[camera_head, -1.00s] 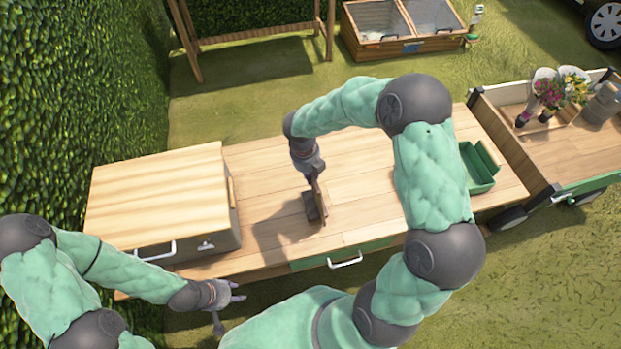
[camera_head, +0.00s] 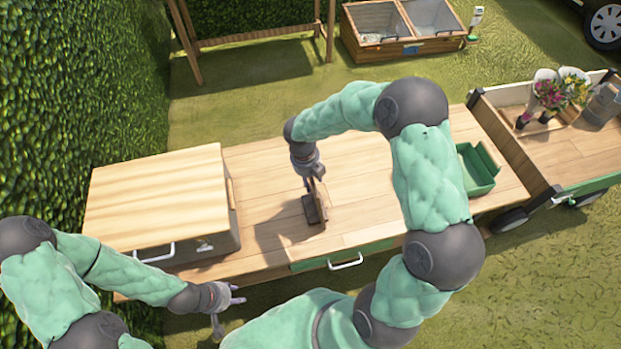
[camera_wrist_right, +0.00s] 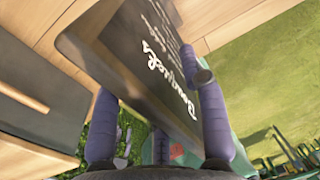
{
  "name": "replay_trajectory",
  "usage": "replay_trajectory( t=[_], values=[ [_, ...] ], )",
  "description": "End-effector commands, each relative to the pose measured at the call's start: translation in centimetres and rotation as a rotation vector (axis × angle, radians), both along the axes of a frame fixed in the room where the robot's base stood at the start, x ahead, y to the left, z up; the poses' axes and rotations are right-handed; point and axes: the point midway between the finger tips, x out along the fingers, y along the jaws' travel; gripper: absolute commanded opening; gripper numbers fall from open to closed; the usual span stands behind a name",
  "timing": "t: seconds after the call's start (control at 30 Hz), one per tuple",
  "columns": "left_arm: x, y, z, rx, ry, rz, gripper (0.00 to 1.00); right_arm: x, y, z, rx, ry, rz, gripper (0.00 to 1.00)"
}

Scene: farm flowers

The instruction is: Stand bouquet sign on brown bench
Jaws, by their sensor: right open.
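The bouquet sign (camera_head: 315,207) is a small dark board with a wooden edge, standing on the brown bench (camera_head: 272,178) near its middle. In the right wrist view the sign (camera_wrist_right: 150,55), with white lettering, fills the upper middle. My right gripper (camera_head: 313,186) is just above and behind the sign; its purple fingers (camera_wrist_right: 158,112) are open on either side of the board, and I cannot tell if they touch it. My left gripper (camera_head: 231,303) is open and empty in front of the bench, low at the left.
A wooden-topped cabinet (camera_head: 155,195) stands on the bench's left end. A green tray (camera_head: 478,167) sits at its right end. A cart (camera_head: 575,150) with flower bouquets (camera_head: 550,92) stands to the right. The bench top between the sign and the cabinet is clear.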

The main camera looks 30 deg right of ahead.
Motion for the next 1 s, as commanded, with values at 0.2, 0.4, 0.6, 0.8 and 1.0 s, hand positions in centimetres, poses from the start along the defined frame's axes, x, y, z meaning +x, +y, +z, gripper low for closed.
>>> replay_trajectory(
  t=[0.2,0.4,0.6,0.8,1.0],
  values=[
    [0.0,0.0,1.3,0.0,0.0,0.0,0.4,0.2,0.4,3.5,0.0,-0.005,0.002,0.43],
    [0.0,0.0,2.6,0.0,0.0,0.0,0.4,0.3,0.9,7.6,-0.001,-0.003,0.0,0.43],
    [0.0,0.0,3.4,0.0,0.0,0.0,0.4,0.4,1.3,10.5,0.0,-0.003,0.0,0.43],
    [0.0,0.0,3.6,0.0,0.0,0.0,0.4,0.4,1.4,11.7,0.0,-0.001,0.0,0.43],
    [0.0,0.0,3.6,0.0,0.0,0.0,0.4,0.4,1.5,11.8,0.0,0.0,0.0,0.43]
  ],
)
